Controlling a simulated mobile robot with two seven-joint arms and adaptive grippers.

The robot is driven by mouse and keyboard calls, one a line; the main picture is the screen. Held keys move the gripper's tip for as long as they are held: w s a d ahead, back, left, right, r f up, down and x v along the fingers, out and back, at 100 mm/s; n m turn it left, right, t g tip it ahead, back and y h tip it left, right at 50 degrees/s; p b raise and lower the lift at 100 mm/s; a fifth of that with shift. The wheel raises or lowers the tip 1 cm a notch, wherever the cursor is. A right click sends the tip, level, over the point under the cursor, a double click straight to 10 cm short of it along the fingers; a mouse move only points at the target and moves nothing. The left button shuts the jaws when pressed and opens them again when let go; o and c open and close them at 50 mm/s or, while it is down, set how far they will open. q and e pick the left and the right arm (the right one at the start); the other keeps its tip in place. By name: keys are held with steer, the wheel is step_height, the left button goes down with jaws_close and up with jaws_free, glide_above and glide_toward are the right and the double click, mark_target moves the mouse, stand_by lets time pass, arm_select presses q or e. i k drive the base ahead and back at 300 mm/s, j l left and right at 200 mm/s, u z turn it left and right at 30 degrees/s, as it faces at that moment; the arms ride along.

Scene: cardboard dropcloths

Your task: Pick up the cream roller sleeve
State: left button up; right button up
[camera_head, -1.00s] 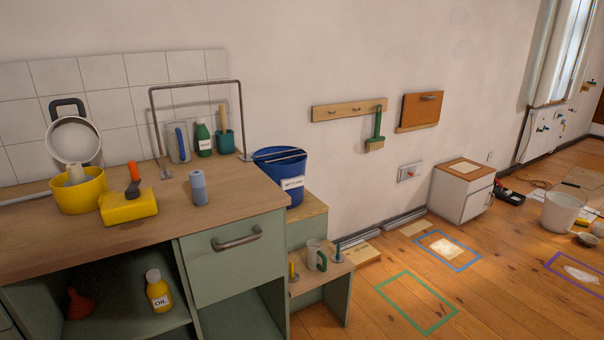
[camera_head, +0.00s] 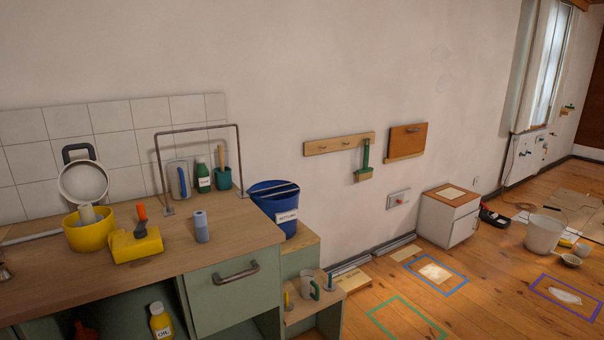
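Neither of my grippers is in view.
A white round pan (camera_head: 83,183) leans at the tiles behind the pot. A blue bucket (camera_head: 274,208) is right of the counter. Taped rectangles mark the floor.

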mark_target(86, 210)
steer(key=k+j+u, duration=0.1)
steer(key=u, duration=0.25)
steer(key=j+u, duration=0.2)
steer(key=u, duration=0.15)
steer(key=k+j+u, duration=0.1)
steer(key=u, duration=0.25)
steer(key=i+j, duration=0.05)
steer(key=j, duration=0.05)
